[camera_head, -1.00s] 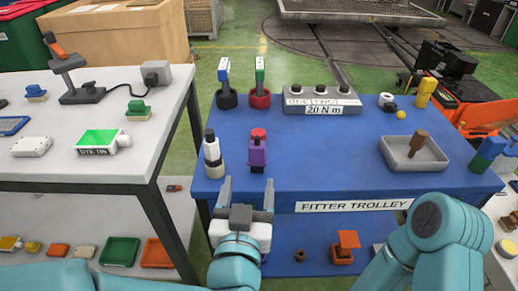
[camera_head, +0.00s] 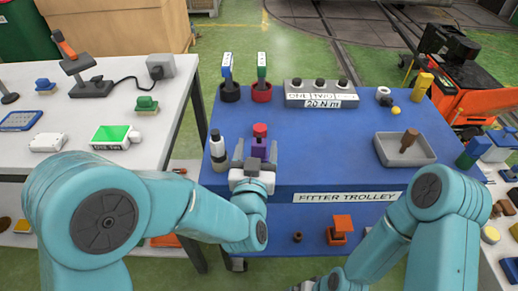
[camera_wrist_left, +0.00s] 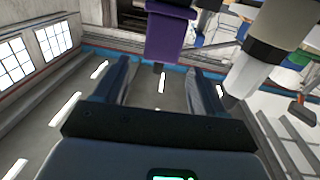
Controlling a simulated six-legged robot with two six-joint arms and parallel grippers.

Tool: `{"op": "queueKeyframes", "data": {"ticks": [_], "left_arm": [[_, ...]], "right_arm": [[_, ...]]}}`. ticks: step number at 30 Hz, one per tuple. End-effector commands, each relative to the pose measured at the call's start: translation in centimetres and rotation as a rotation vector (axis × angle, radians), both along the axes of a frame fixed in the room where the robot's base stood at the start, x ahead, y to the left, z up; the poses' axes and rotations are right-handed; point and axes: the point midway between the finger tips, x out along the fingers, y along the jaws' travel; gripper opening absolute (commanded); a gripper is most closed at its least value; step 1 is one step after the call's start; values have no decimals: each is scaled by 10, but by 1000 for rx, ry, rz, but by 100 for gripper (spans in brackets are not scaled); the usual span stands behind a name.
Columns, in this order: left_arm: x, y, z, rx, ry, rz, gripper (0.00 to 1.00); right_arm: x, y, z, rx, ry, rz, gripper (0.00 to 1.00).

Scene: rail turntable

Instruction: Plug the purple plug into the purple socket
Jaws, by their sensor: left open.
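A purple piece with a red top (camera_head: 259,147) stands upright near the left front of the blue trolley top. It looks like the purple plug, though my gripper hides its lower part. My left gripper (camera_head: 255,155) is open, with its two fingers just in front of and to either side of the purple piece. In the left wrist view, the purple piece (camera_wrist_left: 170,35) shows beyond the open fingers, around the middle between them; I cannot tell whether they touch. I cannot make out a separate purple socket. My right arm shows at lower right, but its fingers are out of view.
A white and black bottle-like piece (camera_head: 217,150) stands close to the left of the purple piece. A grey tray (camera_head: 382,147) is at right. The trolley's middle is clear.

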Motion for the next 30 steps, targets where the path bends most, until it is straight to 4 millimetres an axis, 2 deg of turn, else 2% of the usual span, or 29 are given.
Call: {"op": "queueKeyframes", "data": {"ticks": [10,13,19,20,24,25,30], "left_arm": [[48,-6,-1,-1,0,3,70],[54,-7,-2,0,1,1,70],[54,-7,-2,0,1,0,70],[54,-7,-2,0,1,0,64],[54,-7,-2,0,0,0,18],[54,-7,-2,0,0,0,11],[54,-7,-1,0,-1,0,11]], "right_arm": [[0,0,12,0,0,0,100],[0,0,12,0,0,0,100],[0,0,12,0,0,0,100],[0,0,12,0,0,0,100],[0,0,12,0,0,0,100],[0,0,12,0,0,0,100],[0,0,12,0,0,0,100]]}}
